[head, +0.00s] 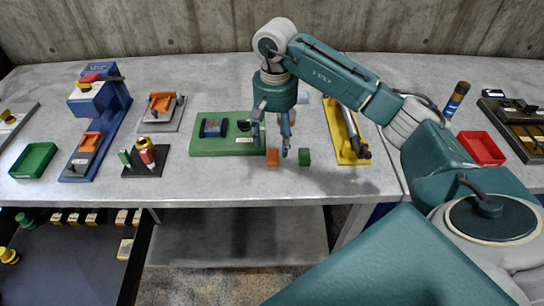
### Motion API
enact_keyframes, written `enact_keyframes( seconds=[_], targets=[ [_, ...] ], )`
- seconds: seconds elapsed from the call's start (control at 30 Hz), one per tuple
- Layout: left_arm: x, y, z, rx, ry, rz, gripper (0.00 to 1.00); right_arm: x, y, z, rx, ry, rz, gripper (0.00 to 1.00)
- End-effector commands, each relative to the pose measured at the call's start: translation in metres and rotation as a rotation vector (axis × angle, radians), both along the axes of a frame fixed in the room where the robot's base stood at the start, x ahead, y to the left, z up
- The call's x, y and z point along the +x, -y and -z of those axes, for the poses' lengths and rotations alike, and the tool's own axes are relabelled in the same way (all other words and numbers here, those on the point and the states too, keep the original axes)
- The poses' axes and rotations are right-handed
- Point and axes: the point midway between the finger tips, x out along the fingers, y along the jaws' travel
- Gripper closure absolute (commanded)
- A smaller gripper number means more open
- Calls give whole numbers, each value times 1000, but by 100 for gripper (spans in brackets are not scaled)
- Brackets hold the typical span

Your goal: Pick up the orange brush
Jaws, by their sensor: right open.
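A small orange block (272,158), which looks like the orange brush, stands on the grey table near its front edge. A similar green block (304,157) stands a little to its right. My right gripper (271,144) points down just above and around the orange block in the picture, with its fingers apart and nothing between them. I cannot tell the exact height of the fingertips over the block. The orange block's front shows clearly. My left gripper is not in view.
A green base (205,147) with a blue part and a black part lies just left of the gripper. A yellow holder (343,140) with a grey cylinder lies to the right. Farther off are a red tray (481,148) and a green tray (34,160).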

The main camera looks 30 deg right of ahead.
Motion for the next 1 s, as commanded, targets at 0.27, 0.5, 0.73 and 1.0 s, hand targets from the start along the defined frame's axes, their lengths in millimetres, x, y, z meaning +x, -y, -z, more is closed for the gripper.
enact_keyframes(
  seconds=[0.27,0.5,0.73,1.0],
  targets=[
    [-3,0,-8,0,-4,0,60,0,0,25,2,-1,1,41],
    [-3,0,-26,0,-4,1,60,-2,1,59,5,-3,1,41],
    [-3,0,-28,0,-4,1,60,-1,2,74,3,2,1,41],
    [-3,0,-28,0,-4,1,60,-1,2,74,3,2,0,65]
  ],
)
